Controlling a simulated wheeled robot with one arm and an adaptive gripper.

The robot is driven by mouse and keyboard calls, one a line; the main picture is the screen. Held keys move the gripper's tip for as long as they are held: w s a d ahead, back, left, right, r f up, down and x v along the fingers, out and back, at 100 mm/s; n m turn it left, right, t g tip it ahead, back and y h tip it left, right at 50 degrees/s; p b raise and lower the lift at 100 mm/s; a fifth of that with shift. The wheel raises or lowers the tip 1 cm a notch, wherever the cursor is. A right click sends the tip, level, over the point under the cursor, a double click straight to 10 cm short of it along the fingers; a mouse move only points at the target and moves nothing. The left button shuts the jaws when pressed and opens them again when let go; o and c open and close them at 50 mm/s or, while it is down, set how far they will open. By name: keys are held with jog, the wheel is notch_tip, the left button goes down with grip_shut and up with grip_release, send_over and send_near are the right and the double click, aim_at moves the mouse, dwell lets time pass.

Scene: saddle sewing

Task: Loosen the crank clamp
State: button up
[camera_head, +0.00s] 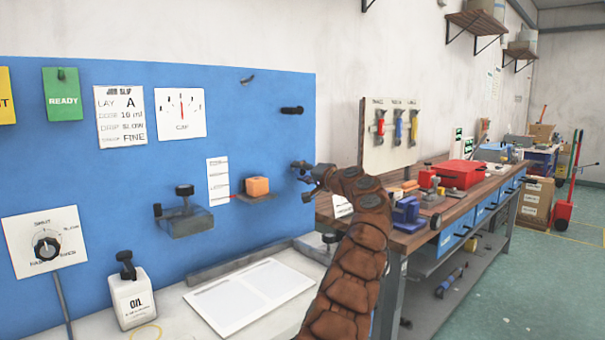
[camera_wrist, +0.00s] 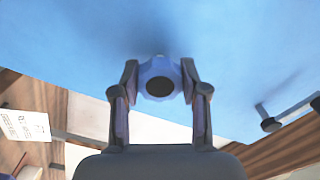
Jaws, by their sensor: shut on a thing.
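My gripper (camera_head: 308,178) is at the right part of the blue board, at the end of my brown-covered arm. In the wrist view my gripper (camera_wrist: 160,84) has its two fingers on either side of a round, faceted bluish knob (camera_wrist: 160,65) with a dark centre, and is shut on it. The knob stands in front of the blue board. I cannot tell for sure that it belongs to the crank clamp; the head view hides it behind the gripper. A grey block with a black-topped screw (camera_head: 185,215), clamp-like, is mounted on the board further left.
An orange block (camera_head: 257,186) sits on a small shelf just left of my gripper. A black peg (camera_head: 292,110) sticks out above it. A white oil bottle (camera_head: 131,298) and a sheet (camera_head: 248,295) are below. A workbench (camera_head: 440,215) with tools stands right.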

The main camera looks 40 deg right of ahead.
jog(key=shift+f, duration=0.2)
jog(key=o, duration=0.9)
jog(key=shift+o, duration=1.3)
jog(key=shift+r, duration=0.1)
jog(key=shift+s+r, duration=0.1)
jog(key=shift+s+a+r, duration=0.1)
jog(key=shift+s, duration=0.35)
jog(key=s, duration=1)
jog(key=shift+d, duration=0.35)
